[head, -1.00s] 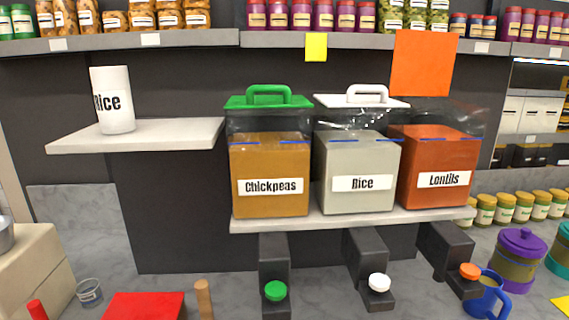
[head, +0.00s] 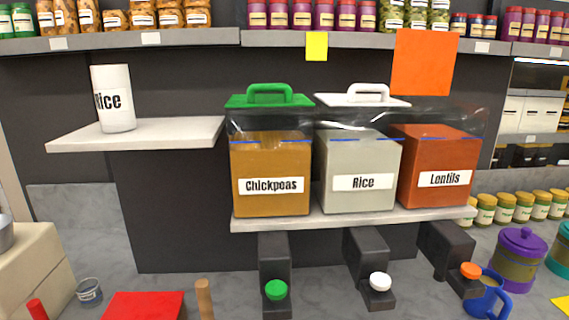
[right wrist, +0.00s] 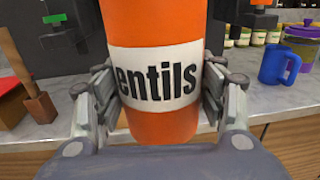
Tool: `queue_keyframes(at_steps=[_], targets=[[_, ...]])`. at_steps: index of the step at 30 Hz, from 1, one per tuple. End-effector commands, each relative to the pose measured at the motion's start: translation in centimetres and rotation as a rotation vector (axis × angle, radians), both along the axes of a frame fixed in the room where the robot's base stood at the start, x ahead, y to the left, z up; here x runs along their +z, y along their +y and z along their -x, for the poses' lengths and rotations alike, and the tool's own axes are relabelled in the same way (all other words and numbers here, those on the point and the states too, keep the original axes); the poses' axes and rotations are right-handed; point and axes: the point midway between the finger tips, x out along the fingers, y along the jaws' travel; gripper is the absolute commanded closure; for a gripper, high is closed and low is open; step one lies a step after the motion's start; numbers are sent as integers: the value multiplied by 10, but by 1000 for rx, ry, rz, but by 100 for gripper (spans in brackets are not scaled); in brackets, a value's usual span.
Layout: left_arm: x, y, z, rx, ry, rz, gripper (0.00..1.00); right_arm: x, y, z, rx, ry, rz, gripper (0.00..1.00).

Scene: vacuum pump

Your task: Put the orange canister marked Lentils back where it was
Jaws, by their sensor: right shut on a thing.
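My right gripper (right wrist: 160,100) is shut on the orange canister (right wrist: 152,28) in the right wrist view, with a finger on each side of its white label reading "entils". The canister is upright in front of the counter's front edge, and its top is cut off by the frame. Neither this canister nor my grippers show in the head view. A white Rice canister (head: 113,98) stands on the small grey shelf (head: 170,135) at the left. The shelf is bare to the right of it.
Clear dispensers for Chickpeas (head: 270,160), Rice (head: 360,155) and Lentils (head: 437,150) stand on a ledge; the Lentils one has no handled lid. A blue mug (right wrist: 279,62) and purple-lidded jar (head: 521,258) stand at the right. A red box (head: 145,306) lies at the lower left.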

Motion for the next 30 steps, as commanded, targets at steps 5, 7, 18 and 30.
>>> queue_keyframes(at_steps=[5, 7, 18, 30], targets=[[-42, 0, 1, 0, 1, 0, 60, -41, 1, 0, 9, -1, 4, 82], [-49, 0, 1, 0, 1, 0, 60, -49, 1, 0, 9, -2, 4, 82], [-61, 0, 1, 0, 1, 0, 60, -61, 1, 0, 10, -2, 2, 82], [-61, -1, 0, 1, 1, 1, 67, -60, 1, 0, 10, -1, 3, 82]])
